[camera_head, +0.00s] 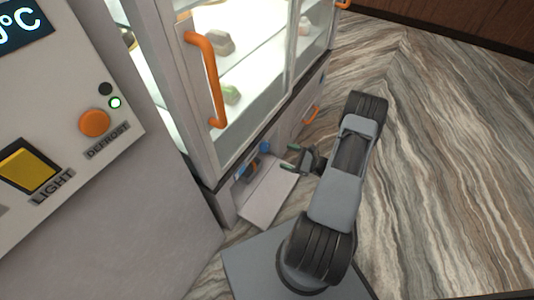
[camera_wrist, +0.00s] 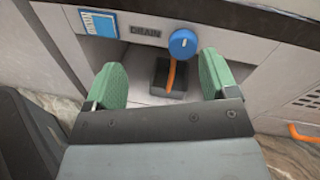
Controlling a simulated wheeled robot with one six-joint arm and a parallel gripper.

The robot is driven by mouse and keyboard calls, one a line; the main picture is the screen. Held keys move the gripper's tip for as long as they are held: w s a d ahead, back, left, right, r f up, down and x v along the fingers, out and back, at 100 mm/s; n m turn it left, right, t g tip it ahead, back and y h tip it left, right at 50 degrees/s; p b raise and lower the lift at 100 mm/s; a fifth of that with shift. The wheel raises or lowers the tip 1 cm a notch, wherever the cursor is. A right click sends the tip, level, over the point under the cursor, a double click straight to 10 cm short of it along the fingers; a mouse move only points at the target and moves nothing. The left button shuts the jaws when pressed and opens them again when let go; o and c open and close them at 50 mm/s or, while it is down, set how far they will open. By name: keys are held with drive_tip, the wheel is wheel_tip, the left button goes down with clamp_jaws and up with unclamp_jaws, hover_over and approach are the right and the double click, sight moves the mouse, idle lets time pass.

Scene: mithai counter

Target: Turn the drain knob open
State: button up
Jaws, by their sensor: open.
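The blue round drain knob (camera_wrist: 183,43) sits on the recessed lower front of the cabinet, right of the DRAIN label (camera_wrist: 145,31). A small white mark shows on its face. In the head view the blue knob (camera_head: 265,147) is at the cabinet's base. My gripper (camera_wrist: 162,78) is open and empty, its green pads spread wide. The knob shows beyond and between the pads, nearer the right one, and nothing touches it. In the head view my gripper (camera_head: 291,156) is just right of the knob.
Below the knob is a black block (camera_wrist: 168,80) with an orange strip. A blue and white sticker (camera_wrist: 99,22) is left of the label. A pale flap (camera_head: 268,195) lies lowered in front. An orange handle (camera_head: 311,114) is farther along. The marbled floor (camera_head: 440,150) is clear to the right.

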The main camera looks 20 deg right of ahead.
sight(267, 149)
wheel_tip(267, 149, down, 5)
drive_tip(key=d+m+t+h, duration=0.2)
drive_tip(key=m, duration=0.1)
drive_tip(key=b+x, duration=0.4)
drive_tip(key=x, duration=0.8)
drive_tip(key=shift+w+d+r, duration=0.1)
drive_tip(key=shift+w+r, duration=0.05)
drive_tip(key=shift+w, duration=0.2)
drive_tip(key=c, duration=0.9)
